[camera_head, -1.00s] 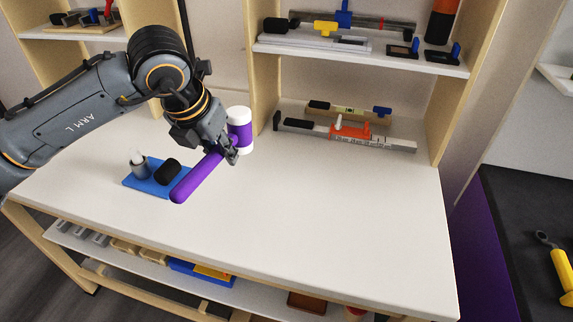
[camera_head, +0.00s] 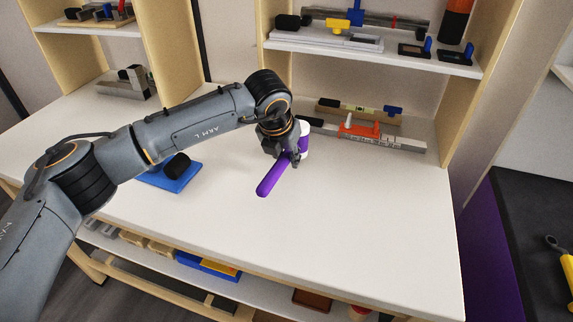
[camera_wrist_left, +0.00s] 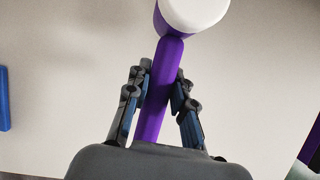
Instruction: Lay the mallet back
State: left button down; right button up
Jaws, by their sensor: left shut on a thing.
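The mallet has a purple handle (camera_head: 272,178) and a purple and white head (camera_head: 304,141). My left gripper (camera_head: 296,160) is shut on the handle, close to the head, over the white bench top. In the left wrist view the handle (camera_wrist_left: 160,85) runs between the two fingers (camera_wrist_left: 160,92), and the white face of the head (camera_wrist_left: 194,12) shows at the top edge. The arm and gripper hide part of the head in the head view. I cannot tell whether the mallet touches the bench. My right gripper is not in view.
A blue mat (camera_head: 172,176) with a black cylinder (camera_head: 177,166) lies on the white bench (camera_head: 370,230), partly behind my arm. Levels and an orange tool (camera_head: 360,130) lie at the back under a shelf (camera_head: 380,57). The bench's front right is clear.

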pick_arm(q)
notch_tip(320, 180, down, 2)
jog(key=shift+f, duration=0.1)
jog(key=shift+f+b, duration=0.1)
jog(key=shift+b, duration=0.3)
jog(key=c, duration=1.1)
grip_release()
jog(key=shift+c, duration=0.2)
